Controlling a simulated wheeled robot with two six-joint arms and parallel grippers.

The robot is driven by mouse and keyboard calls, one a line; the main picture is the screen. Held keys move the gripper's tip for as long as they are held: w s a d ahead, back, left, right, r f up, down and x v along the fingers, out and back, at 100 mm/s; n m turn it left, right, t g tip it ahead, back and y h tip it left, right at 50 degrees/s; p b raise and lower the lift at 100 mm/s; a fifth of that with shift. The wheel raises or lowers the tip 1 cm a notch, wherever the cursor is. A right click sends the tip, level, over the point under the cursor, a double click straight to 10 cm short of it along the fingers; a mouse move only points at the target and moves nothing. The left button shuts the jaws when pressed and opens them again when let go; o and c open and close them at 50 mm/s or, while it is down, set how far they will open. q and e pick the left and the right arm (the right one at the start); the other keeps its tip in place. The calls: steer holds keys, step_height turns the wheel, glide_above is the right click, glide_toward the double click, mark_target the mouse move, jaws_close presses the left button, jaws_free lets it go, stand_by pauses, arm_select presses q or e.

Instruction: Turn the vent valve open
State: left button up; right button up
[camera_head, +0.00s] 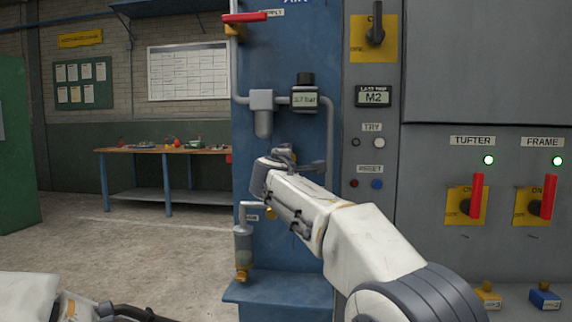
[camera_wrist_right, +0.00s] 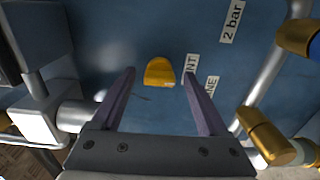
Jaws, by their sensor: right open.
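The vent valve shows in the right wrist view as a small yellow knob (camera_wrist_right: 160,71) on the blue panel, beside a partly hidden label ending in "NT" (camera_wrist_right: 190,66). In the head view a small yellow part (camera_head: 270,213), probably the same knob, shows just under my right arm. My right gripper (camera_wrist_right: 159,75) is open, its two fingers on either side of the knob in the picture, with clear gaps. Nothing is between the fingers but the view of the knob; I cannot tell the remaining depth. In the head view its fingers are hidden. My left gripper (camera_head: 130,312) shows only partly at the bottom left.
Grey pipes and a filter (camera_head: 263,113) are on the blue panel (camera_head: 285,45). A red lever (camera_head: 245,17) is above. In the wrist view, yellow fittings (camera_wrist_right: 264,137) and a grey pipe (camera_wrist_right: 280,80) stand close on the right. A grey switch cabinet (camera_head: 487,70) is at the right.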

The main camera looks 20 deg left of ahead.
steer(key=s+d+b, duration=0.1)
steer(key=s+b, duration=0.2)
steer(key=s, duration=0.7)
steer(key=shift+d+b, duration=0.15)
steer(key=shift+b, duration=0.25)
